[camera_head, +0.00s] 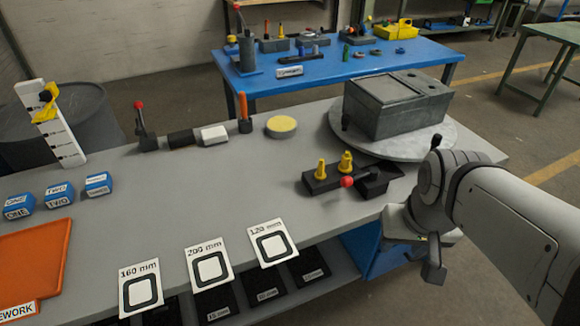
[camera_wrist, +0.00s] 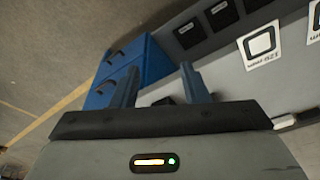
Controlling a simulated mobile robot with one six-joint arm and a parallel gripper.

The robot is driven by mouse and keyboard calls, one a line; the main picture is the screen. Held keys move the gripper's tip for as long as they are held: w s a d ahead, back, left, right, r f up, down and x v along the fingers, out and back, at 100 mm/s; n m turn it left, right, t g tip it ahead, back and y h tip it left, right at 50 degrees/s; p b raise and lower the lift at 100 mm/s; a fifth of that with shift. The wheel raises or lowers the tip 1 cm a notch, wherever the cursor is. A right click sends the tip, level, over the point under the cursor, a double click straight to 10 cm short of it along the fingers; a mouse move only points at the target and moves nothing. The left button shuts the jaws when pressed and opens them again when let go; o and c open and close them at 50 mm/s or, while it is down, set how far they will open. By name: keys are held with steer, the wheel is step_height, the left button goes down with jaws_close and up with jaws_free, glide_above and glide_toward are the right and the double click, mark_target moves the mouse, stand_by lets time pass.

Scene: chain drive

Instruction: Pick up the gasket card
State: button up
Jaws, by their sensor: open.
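Three white cards with black square outlines lie in a row along the front edge of the grey bench: one marked 160 mm (camera_head: 140,287), one marked 200 mm (camera_head: 209,266) and one marked 120 mm (camera_head: 269,243). I cannot tell which one the task means. In the wrist view the 120 mm card (camera_wrist: 262,43) shows upside down at the upper right, with part of another card (camera_wrist: 314,22) at the edge. My gripper (camera_wrist: 160,68) is open and empty, its two fingers apart. In the head view my gripper (camera_head: 433,263) hangs off the bench's front right, well right of the cards.
A black fixture with yellow knobs and a red-ball lever (camera_head: 347,182) stands between the cards and a grey housing (camera_head: 398,105) on a round plate. Blue blocks (camera_head: 58,193) and an orange mat (camera_head: 35,262) lie left. Blue drawers (camera_wrist: 125,65) stand under the bench.

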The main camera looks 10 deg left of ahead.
mark_target(272, 241)
steer(key=shift+o, duration=0.7)
steer(key=shift+w+a, duration=0.25)
steer(key=shift+w, duration=0.05)
steer(key=o, duration=0.6)
steer(key=w+a+f+n+g+b, duration=0.1)
steer(key=w+a+f+n, duration=0.1)
steer(key=w+a, duration=0.6)
steer(key=shift+a+f+n+b, duration=0.4)
steer(key=shift+a+f, duration=0.25)
steer(key=shift+a, duration=0.15)
steer(key=o, duration=0.5)
steer(key=w+a+f, duration=0.1)
steer(key=a, duration=0.2)
steer(key=w+a+f+n, duration=0.1)
steer(key=a+f, duration=0.1)
steer(key=a, duration=0.2)
steer(key=w+a+f+n+g+b, duration=0.1)
steer(key=a+f, duration=0.1)
steer(key=a, duration=0.1)
steer(key=shift+w+a, duration=0.4)
steer(key=shift+c, duration=0.2)
steer(key=shift+o, duration=0.3)
steer(key=a+f+n, duration=0.1)
steer(key=a+f, duration=0.2)
steer(key=a, duration=0.2)
steer(key=shift+w+a+g, duration=0.2)
steer(key=shift+g, duration=0.1)
steer(key=shift+a+f, duration=0.1)
steer(key=shift+f, duration=3.95)
